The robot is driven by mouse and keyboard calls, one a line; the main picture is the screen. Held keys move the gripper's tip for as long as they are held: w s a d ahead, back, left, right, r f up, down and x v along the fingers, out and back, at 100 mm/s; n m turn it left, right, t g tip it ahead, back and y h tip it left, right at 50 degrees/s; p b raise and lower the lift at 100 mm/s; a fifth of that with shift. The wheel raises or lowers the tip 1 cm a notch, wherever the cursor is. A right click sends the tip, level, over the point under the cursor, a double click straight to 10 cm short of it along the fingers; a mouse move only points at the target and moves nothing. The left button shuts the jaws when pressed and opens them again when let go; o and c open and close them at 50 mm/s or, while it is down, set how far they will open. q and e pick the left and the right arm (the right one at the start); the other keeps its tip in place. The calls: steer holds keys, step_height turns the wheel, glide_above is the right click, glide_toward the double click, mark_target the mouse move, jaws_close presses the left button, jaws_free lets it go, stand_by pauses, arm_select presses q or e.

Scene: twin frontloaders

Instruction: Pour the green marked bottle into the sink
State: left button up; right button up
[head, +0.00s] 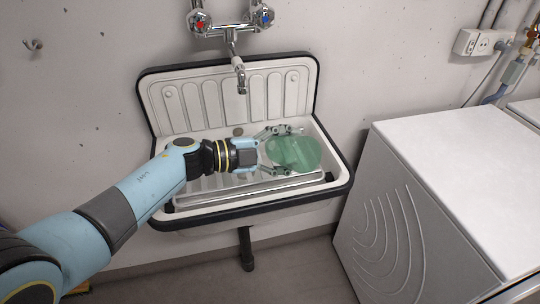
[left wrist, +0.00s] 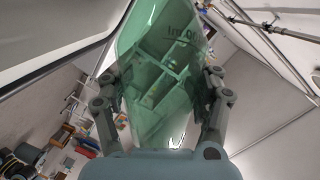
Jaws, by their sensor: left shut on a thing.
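A translucent green bottle (head: 295,153) is over the basin of the white sink (head: 325,150) in the head view. My left gripper (head: 277,150) is shut on it, with a finger on each side. In the left wrist view the green bottle (left wrist: 160,80) fills the middle between the fingers of my left gripper (left wrist: 160,105), and dark lettering shows near its top right. The bottle appears tilted over; I cannot tell whether any liquid is leaving it. My right gripper is not in view.
A wall tap (head: 237,70) with red and blue handles hangs above the sink. A metal grate (head: 250,188) lies across the sink's front. A white machine (head: 440,190) stands close on the right. The wall at left is clear apart from a hook (head: 33,45).

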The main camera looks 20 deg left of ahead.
arm_select(q)
steer(key=shift+w+a+r+n+p, duration=0.2)
steer(key=shift+r+n+p, duration=0.15)
steer(key=shift+r+n, duration=0.05)
stand_by(1.0)
